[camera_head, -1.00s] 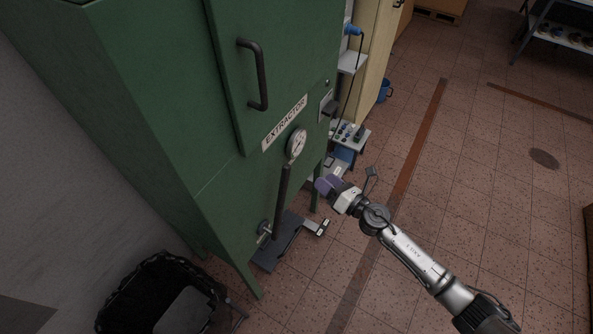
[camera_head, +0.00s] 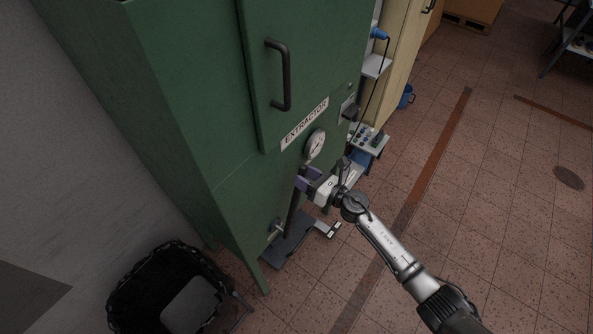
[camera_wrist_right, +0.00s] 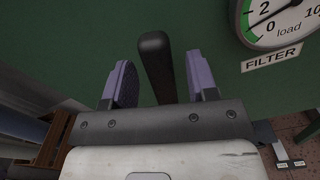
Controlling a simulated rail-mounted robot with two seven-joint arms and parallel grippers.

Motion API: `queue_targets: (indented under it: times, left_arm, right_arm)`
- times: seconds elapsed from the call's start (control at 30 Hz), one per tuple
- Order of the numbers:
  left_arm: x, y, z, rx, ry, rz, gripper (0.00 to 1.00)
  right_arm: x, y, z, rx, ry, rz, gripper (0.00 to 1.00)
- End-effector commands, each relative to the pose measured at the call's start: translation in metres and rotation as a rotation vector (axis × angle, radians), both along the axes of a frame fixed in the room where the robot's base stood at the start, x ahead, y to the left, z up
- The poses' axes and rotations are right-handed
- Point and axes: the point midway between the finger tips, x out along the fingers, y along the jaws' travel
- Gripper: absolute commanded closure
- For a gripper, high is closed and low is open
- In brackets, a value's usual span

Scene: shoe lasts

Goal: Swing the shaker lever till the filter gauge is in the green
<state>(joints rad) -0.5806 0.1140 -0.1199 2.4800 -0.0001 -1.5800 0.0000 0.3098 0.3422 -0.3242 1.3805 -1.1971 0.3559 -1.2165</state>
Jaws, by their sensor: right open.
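The shaker lever is a dark upright bar (camera_head: 292,212) on the front of the green extractor, rising from a pivot low on the panel. Its rounded black top (camera_wrist_right: 157,62) stands between my right gripper's purple fingers in the wrist view, with gaps visible on both sides. My right gripper (camera_head: 303,180) is open around the upper part of the lever. The round white filter gauge (camera_head: 315,143) sits just above the lever. In the wrist view the gauge (camera_wrist_right: 278,22) is cut off at the top; a green band shows at its left, low-number side. I cannot read the needle surely. My left gripper is out of view.
The green extractor cabinet (camera_head: 200,120) fills the left, with a door handle (camera_head: 281,76). A black basket (camera_head: 150,285) stands at its lower left. A dark pedal-like plate (camera_head: 290,245) lies below the lever.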

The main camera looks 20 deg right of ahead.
Motion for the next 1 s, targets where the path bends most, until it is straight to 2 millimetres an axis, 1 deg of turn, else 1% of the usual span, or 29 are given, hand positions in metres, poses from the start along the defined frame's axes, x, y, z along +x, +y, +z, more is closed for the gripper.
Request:
queue_targets:
  times: [0.03, 0.1, 0.3, 0.7, 0.77, 1.0]
  left_arm:
    - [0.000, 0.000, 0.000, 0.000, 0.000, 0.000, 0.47]
    - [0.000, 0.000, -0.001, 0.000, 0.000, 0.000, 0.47]
    - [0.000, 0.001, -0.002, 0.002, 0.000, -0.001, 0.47]
    - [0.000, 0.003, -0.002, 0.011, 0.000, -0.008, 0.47]
    - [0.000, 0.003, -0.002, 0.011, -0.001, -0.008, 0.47]
    - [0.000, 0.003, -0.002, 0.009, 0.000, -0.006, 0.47]
  right_arm:
    - [0.007, 0.005, 0.001, 0.002, -0.001, 0.000, 0.47]
    - [0.013, 0.009, 0.000, 0.001, 0.000, 0.000, 0.47]
    - [0.026, 0.017, 0.000, 0.001, 0.000, -0.001, 0.47]
    - [0.029, 0.020, 0.000, 0.001, 0.001, 0.000, 0.47]
    - [0.029, 0.020, 0.000, 0.001, 0.001, 0.000, 0.51]
    - [0.029, 0.020, 0.000, 0.000, 0.000, 0.000, 0.74]
